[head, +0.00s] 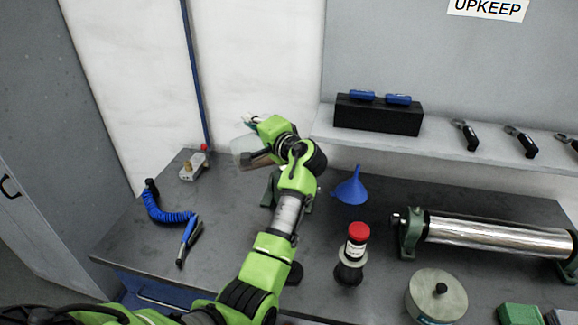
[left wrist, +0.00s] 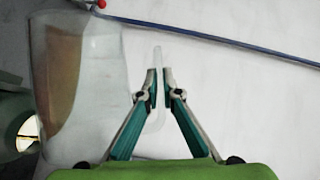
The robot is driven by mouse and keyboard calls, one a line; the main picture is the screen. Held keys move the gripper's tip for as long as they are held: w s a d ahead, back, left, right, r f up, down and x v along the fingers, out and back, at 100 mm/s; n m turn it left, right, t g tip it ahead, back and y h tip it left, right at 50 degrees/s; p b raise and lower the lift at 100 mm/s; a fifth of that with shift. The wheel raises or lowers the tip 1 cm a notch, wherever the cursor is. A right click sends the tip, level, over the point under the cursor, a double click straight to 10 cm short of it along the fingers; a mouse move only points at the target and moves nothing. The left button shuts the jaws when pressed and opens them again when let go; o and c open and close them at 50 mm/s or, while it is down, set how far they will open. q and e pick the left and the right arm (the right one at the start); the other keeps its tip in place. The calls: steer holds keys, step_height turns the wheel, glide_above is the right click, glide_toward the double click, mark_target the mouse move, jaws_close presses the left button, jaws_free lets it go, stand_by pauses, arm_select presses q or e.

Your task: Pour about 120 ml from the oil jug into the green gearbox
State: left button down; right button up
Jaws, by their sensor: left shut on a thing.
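The clear oil jug (head: 246,150) is at the back of the bench, held above it. In the left wrist view the jug (left wrist: 105,85) is tipped well over, with brown oil along one side. My left gripper (head: 262,136) is shut on the jug's clear handle (left wrist: 157,110); its fingertips also show in the wrist view (left wrist: 160,88). The green gearbox (head: 268,190) is below the jug, mostly hidden behind my left arm. Part of the gearbox (left wrist: 12,108), with a round pale-and-yellow spot, shows at the wrist view's left edge. I cannot make out an oil stream. My right gripper is out of view.
A blue funnel (head: 350,188) stands right of the gearbox. A red-capped bottle (head: 357,240), a round metal part (head: 436,296) and a chrome roller (head: 495,235) stand further right. A blue coiled air hose (head: 168,213) lies left. A shelf (head: 370,138) overhangs the back.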

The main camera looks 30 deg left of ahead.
mark_target(235, 141)
arm_select(q)
steer(key=shift+w+d+r, duration=0.2)
steer(key=shift+r, duration=0.1)
stand_by(0.4)
steer(key=s+a+f+n, duration=0.1)
steer(key=a, duration=0.1)
steer(key=s+a+f+n+h, duration=0.1)
steer(key=s+a+f, duration=0.1)
steer(key=shift+s+f+n, duration=0.1)
steer(key=shift+s+n, duration=0.05)
steer(key=shift+n, duration=0.25)
steer(key=shift+s+a, duration=0.15)
steer(key=shift+w, duration=0.2)
steer(key=shift+s, duration=0.1)
